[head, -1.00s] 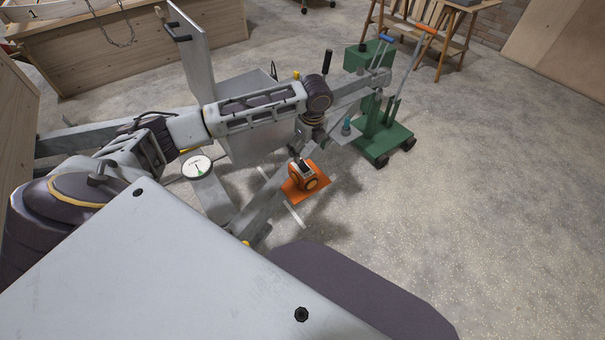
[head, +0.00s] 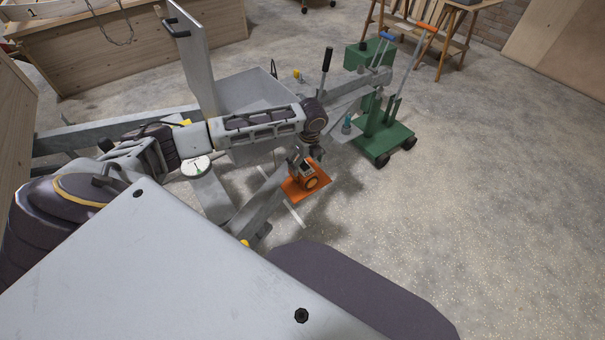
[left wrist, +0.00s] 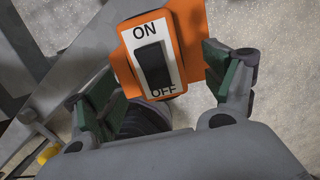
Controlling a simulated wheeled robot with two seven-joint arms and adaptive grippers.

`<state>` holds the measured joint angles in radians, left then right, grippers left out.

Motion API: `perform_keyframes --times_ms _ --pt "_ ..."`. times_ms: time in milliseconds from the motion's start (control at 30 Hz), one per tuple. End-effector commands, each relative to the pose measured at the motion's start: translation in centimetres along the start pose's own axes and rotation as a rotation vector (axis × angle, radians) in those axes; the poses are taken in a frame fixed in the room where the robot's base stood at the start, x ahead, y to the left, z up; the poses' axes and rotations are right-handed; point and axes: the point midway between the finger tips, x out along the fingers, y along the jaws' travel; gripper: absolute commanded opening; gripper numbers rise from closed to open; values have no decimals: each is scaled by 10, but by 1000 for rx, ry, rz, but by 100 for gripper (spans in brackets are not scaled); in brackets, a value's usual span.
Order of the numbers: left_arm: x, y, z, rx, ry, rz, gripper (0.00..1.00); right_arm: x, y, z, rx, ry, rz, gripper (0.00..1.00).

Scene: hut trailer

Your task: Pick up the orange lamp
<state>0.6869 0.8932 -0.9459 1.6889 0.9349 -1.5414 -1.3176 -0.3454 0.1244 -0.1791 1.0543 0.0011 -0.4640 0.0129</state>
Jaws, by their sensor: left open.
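The orange lamp (head: 310,181) sits over an orange plate (head: 292,192) beside the grey trailer frame in the head view. In the left wrist view the lamp (left wrist: 184,22) shows a white label with ON and OFF around a black switch (left wrist: 153,66). My left gripper (head: 303,157) is open just above the lamp and partly covers it in the head view. In the left wrist view the green-padded fingers of my left gripper (left wrist: 155,70) stand apart on either side of the switch end. I cannot tell whether they touch the lamp. My right gripper is not in view.
Grey trailer beams (head: 262,205) run close beside the lamp. A round white gauge (head: 196,166) lies left of it. A green wheeled jack (head: 385,139) stands behind to the right. The speckled floor (head: 470,220) at right is clear.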

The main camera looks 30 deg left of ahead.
Motion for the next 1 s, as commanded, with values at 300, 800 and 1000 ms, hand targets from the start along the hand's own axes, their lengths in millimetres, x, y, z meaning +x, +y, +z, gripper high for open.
perform_keyframes --times_ms 300,800,1000 --pt "0 0 0 0 0 0 84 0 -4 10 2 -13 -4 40" --pt "44 4 6 -1 -1 0 84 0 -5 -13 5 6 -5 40" --pt "52 4 6 0 -2 0 84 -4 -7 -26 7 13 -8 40"
